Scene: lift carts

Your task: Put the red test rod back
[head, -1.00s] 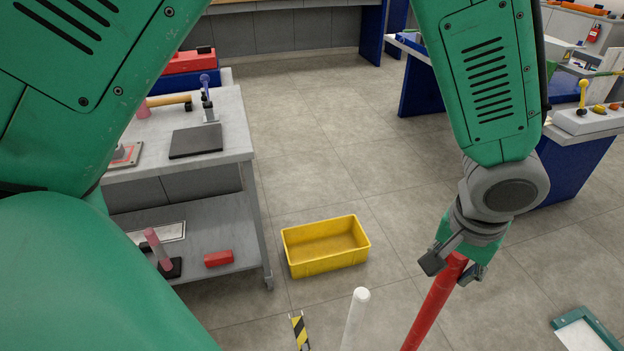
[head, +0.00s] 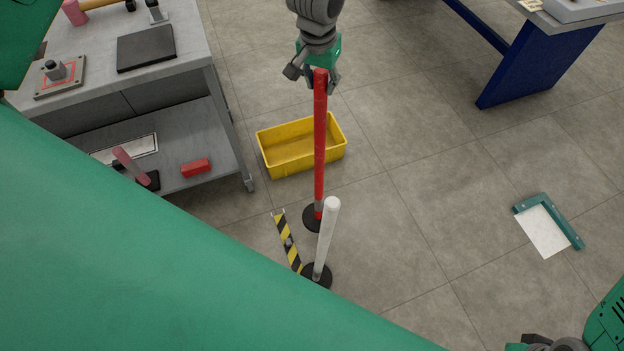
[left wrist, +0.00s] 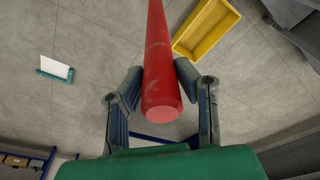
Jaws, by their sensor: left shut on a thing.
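The red test rod (head: 320,145) stands about upright in the head view. Its lower end meets a round black base (head: 309,222) on the floor; I cannot tell whether it is seated. My left gripper (head: 318,78) is shut on the rod's upper end. In the left wrist view the rod (left wrist: 158,60) lies between the fingers of the left gripper (left wrist: 158,85), its top end facing the camera. A white rod (head: 328,235) stands in a second black base (head: 322,278), just in front. My right gripper (head: 545,343) is partly cut off at the bottom edge; its jaws are unclear.
A yellow bin (head: 270,161) sits on the floor behind the rods. A black-and-yellow striped strip (head: 287,240) lies left of the bases. A grey cart (head: 215,100) stands at left. A teal-edged white panel (head: 543,230) lies at right, with open floor between.

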